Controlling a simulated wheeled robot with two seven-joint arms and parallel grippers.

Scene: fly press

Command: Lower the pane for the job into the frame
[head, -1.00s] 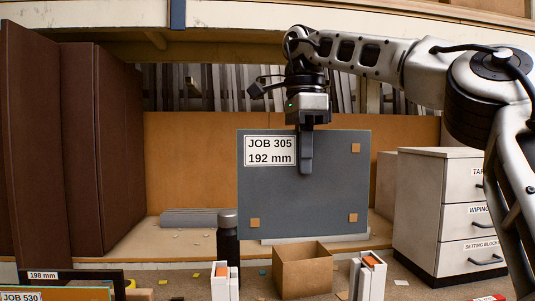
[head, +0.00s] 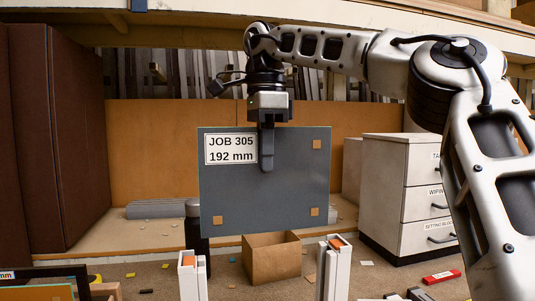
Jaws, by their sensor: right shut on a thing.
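The grey pane (head: 235,195) carries a white label reading JOB 305, 192 mm, and small tan squares near its corners. It hangs upright in the air. My right gripper (head: 266,160) is shut on its top edge, just right of the label. Two white uprights, the left one (head: 187,285) and the right one (head: 344,282), with orange pieces at their tops, stand below the pane; they look like the sides of the frame. Their lower ends are cut off by the picture's bottom edge. The pane's lower edge shows above their tops, apart from them. My left gripper is not in view.
An open cardboard box (head: 285,262) stands behind, between the uprights. A dark bottle-like thing (head: 196,243) is partly hidden by the pane. A drawer cabinet (head: 382,190) stands right, a red item (head: 441,277) before it. Other panes (head: 35,293) lie at lower left.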

